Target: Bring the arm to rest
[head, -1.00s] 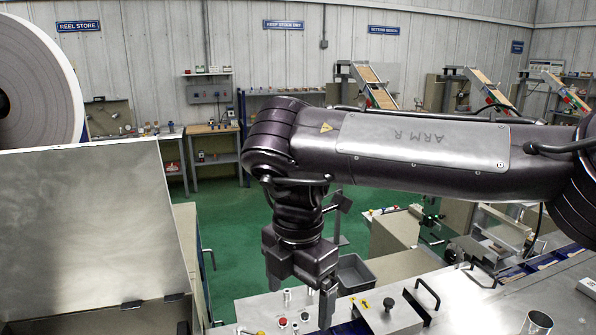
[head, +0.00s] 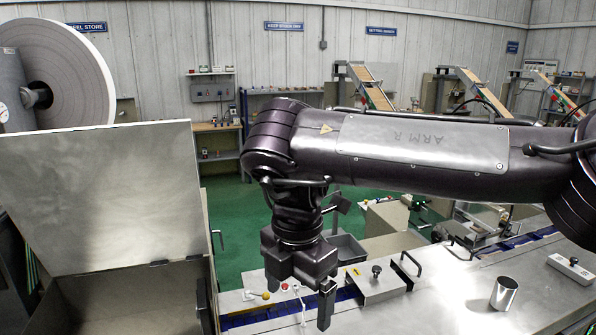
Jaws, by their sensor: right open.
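My right arm (head: 420,150) reaches in from the right edge, its forearm level across the picture and its wrist bent downward. My right gripper (head: 300,290) points down, its fingers apart with nothing seen between them. It hangs in front of the machine deck with small buttons and knobs (head: 284,288); I cannot tell its height above the deck. The gripper and wrist hide part of the deck behind them. My left gripper is not in view.
An open metal box with a raised lid (head: 100,200) stands at left, below a large white reel (head: 70,75). A plate with a black knob (head: 378,285), a steel cup (head: 504,293) and a small block with a knob (head: 572,268) are on the right-hand machine top. Green floor lies behind.

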